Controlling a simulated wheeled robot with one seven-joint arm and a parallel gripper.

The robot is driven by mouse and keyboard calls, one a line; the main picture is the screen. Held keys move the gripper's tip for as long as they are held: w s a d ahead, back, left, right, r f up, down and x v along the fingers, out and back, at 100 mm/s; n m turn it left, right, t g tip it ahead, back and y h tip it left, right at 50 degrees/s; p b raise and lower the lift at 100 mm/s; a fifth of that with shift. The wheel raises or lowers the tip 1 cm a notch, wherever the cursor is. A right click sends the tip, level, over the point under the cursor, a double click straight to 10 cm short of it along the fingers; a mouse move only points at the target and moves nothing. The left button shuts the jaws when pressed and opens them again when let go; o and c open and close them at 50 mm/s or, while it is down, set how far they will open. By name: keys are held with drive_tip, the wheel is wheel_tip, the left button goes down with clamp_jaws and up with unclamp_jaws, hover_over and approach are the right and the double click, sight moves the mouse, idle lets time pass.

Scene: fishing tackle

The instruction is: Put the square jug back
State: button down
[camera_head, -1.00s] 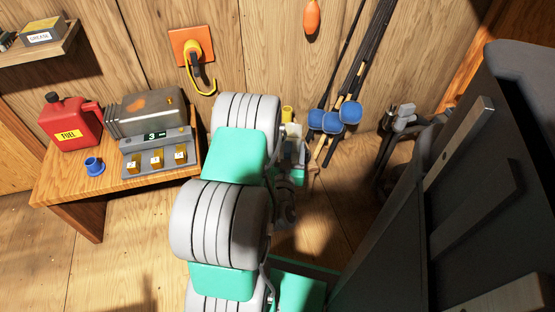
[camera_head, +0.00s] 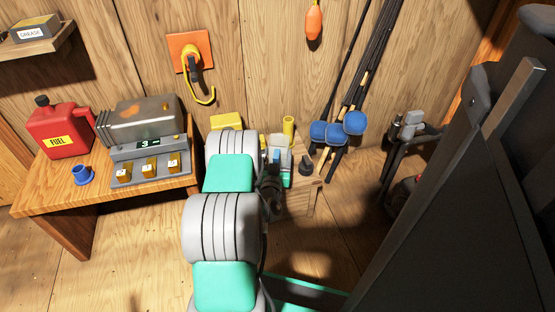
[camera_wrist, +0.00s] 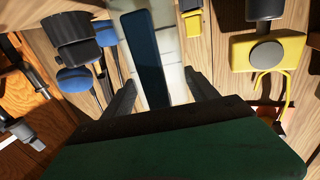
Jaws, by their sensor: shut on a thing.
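In the wrist view, my gripper (camera_wrist: 162,95) is shut on a pale, whitish square-sided jug (camera_wrist: 174,60) with a dark blue strip down its face. The jug lies between the two dark fingers. In the head view, the pale jug (camera_head: 282,146) shows small beyond my arm, over a small wooden stand (camera_head: 300,202). My arm hides much of it and of the gripper. I cannot tell whether the jug touches the stand.
A yellow container (camera_head: 227,121), a yellow tube (camera_head: 289,127) and a dark bottle (camera_head: 306,165) are close around the jug. Blue-ended rods (camera_head: 354,122) lean on the wall. Left, a bench (camera_head: 60,188) holds a red fuel can (camera_head: 59,132). A dark bulky object (camera_head: 440,200) fills the right.

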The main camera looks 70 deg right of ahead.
drive_tip(key=shift+c, duration=1.2)
unclamp_jaws()
drive_tip(key=shift+r, duration=0.15)
drive_tip(key=shift+a+b, duration=0.3)
drive_tip(key=shift+a, duration=0.25)
drive_tip(key=s+a, duration=0.1)
drive_tip(key=a, duration=1)
drive_tip(key=shift+s+b, duration=0.35)
drive_tip(key=shift+b, duration=0.1)
drive_tip(key=shift+d, duration=0.1)
